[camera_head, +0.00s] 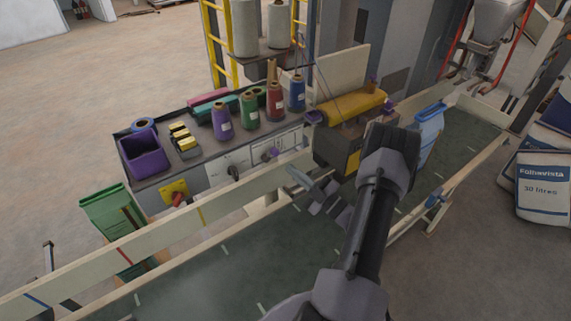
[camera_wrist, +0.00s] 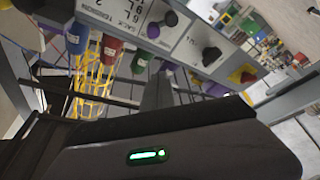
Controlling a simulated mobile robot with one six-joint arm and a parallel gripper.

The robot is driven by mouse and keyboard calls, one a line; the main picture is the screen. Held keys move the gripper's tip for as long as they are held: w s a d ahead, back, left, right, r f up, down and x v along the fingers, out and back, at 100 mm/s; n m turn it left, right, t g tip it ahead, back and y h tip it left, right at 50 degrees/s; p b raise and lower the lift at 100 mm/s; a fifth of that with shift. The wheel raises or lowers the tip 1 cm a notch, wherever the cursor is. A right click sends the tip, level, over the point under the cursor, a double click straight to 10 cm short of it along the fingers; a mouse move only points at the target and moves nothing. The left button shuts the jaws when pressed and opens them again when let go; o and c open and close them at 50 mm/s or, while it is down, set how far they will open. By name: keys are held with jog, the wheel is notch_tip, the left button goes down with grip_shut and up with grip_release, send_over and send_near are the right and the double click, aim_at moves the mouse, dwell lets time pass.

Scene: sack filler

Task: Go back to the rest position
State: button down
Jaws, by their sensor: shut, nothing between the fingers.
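My gripper (camera_head: 298,177) is over the conveyor, just in front of the control panel (camera_head: 218,171), and looks shut and empty. My arm rises from the bottom of the head view and bends back down to it. On the panel are a red knob on a yellow plate (camera_head: 176,195), a black knob (camera_head: 234,173) and a purple knob (camera_head: 270,154). The wrist view shows the purple knob (camera_wrist: 160,25), the black knob (camera_wrist: 211,54) and the red and yellow one (camera_wrist: 243,75) close up. A dark part of my own body with a green light fills its bottom.
A pale rail (camera_head: 150,246) runs between panel and conveyor belt (camera_head: 215,265). Behind stand thread cones (camera_head: 249,111) and a purple bin (camera_head: 143,153). The sewing head (camera_head: 352,106) is close behind my arm. A blue sack (camera_head: 430,137) stands on the belt; filled sacks (camera_head: 543,186) are right.

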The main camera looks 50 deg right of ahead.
jog(key=shift+s+d, duration=0.15)
jog(key=shift+s, duration=0.05)
